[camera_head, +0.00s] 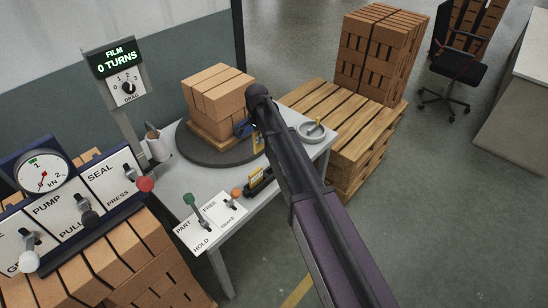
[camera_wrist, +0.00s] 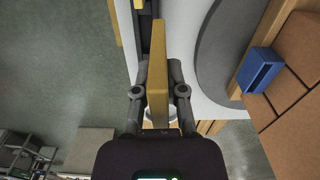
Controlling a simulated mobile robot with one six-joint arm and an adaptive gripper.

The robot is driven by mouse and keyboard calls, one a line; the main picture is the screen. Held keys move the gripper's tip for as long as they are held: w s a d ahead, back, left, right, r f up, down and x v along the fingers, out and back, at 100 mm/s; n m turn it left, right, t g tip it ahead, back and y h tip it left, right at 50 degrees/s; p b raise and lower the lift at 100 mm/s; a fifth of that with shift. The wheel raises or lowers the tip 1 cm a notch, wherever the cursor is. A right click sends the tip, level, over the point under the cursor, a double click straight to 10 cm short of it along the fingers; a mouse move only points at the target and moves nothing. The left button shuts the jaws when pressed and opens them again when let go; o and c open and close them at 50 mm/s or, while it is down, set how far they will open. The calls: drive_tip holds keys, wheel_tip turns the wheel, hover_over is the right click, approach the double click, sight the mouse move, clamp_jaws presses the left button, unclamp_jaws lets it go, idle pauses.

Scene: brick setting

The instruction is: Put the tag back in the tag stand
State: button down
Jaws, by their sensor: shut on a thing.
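My gripper (camera_wrist: 159,92) is shut on a yellow tag (camera_wrist: 157,70), which stands edge-on between its two fingers in the wrist view. In the head view the held tag (camera_head: 259,144) shows beside my arm, above the table; the fingers are mostly hidden behind the arm. The black tag stand (camera_head: 261,187) sits near the table's front edge, with another yellow piece (camera_head: 256,174) at it. In the wrist view the dark stand (camera_wrist: 146,42) lies ahead of the held tag, partly covered by it, with yellow (camera_wrist: 139,4) at the top edge.
A round dark turntable (camera_head: 187,146) carries stacked bricks (camera_head: 217,92), with a blue piece (camera_wrist: 262,70) at their side. A lever panel (camera_head: 211,222) lies left of the stand. A white dish (camera_head: 312,132) is at the table's right. A wooden pallet (camera_head: 345,130) with bricks stands beyond.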

drive_tip(key=w+d+f+b, duration=0.2)
drive_tip(key=d+f+b, duration=0.3)
drive_tip(key=f+b, duration=0.1)
drive_tip(key=shift+d+f+m, duration=0.15)
drive_tip(key=shift+f+m, duration=0.15)
drive_tip(key=shift+f, duration=0.35)
drive_tip(key=shift+f, duration=0.15)
wheel_tip(320, 180, down, 6)
drive_tip(key=b, duration=0.6)
drive_tip(key=shift+f+b, duration=0.25)
drive_tip(key=shift+b, duration=0.15)
drive_tip(key=shift+f+b, duration=0.55)
drive_tip(key=shift+f, duration=0.05)
drive_tip(key=c, duration=0.6)
unclamp_jaws()
drive_tip(key=shift+r, duration=0.2)
